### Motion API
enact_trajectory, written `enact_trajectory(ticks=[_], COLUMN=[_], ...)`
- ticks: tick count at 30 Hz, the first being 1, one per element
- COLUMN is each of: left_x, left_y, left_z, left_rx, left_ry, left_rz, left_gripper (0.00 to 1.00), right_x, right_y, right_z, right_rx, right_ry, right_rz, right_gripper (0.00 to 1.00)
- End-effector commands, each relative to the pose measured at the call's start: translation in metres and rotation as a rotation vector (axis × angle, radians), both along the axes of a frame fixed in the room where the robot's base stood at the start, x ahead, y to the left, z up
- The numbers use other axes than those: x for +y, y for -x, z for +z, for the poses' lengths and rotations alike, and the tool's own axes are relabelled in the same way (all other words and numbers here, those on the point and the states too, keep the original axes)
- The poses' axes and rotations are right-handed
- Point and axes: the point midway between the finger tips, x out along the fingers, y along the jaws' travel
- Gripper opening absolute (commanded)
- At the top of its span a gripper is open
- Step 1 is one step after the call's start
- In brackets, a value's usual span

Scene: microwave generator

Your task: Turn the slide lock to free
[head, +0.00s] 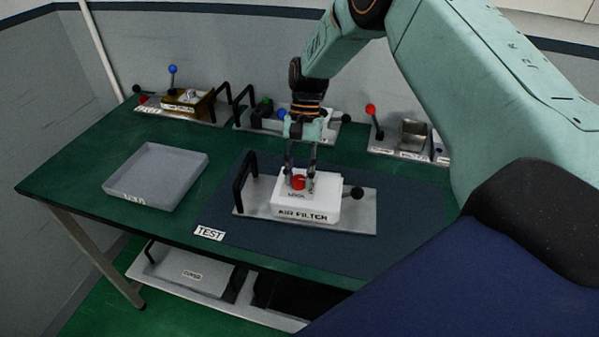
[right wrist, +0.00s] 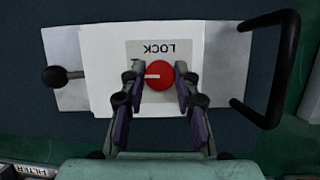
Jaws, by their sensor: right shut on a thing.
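The slide lock shows as a red round knob (head: 298,182) on top of a white box labelled AIR FILTER (head: 320,211). In the right wrist view the knob (right wrist: 159,75) has a pale line pointing left, and the word LOCK (right wrist: 167,48) is printed beside it, upside down. My right gripper (head: 299,184) points down over the box with its fingers on both sides of the knob, shut on it. The fingers also show in the right wrist view (right wrist: 160,78). My left gripper is not in view.
The box sits on a metal plate (head: 358,219) with a black handle (head: 244,180) and a black ball knob (head: 357,193). A grey tray (head: 157,147) stands to the left. Several fixtures with levers line the back of the green table. A TEST label (head: 209,233) lies in front.

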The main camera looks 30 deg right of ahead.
Motion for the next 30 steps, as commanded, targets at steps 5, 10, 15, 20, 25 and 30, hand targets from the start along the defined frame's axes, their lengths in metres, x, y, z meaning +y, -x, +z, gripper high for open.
enact_trajectory(ticks=[5,10,15,20,25,30], left_x=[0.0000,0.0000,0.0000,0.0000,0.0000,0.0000], left_y=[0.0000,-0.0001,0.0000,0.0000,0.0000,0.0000], left_z=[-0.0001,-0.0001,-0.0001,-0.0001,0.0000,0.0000], left_rx=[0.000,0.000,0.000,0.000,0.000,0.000], left_ry=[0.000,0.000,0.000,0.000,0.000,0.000], left_rz=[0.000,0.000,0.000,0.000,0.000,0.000], left_gripper=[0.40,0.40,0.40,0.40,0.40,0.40], right_x=[-0.0006,-0.0005,-0.0004,-0.0004,-0.0003,-0.0001], right_y=[0.0007,0.0006,0.0005,0.0005,0.0003,0.0000], right_z=[-0.0023,-0.0023,-0.0022,-0.0022,-0.0016,-0.0009], right_rx=[0.001,0.001,0.001,0.001,0.000,0.000], right_ry=[0.003,0.002,0.002,0.002,0.001,0.001], right_rz=[0.043,0.057,0.059,0.058,0.058,0.056], right_gripper=[0.00,0.00,0.00,0.00,0.43,0.54])
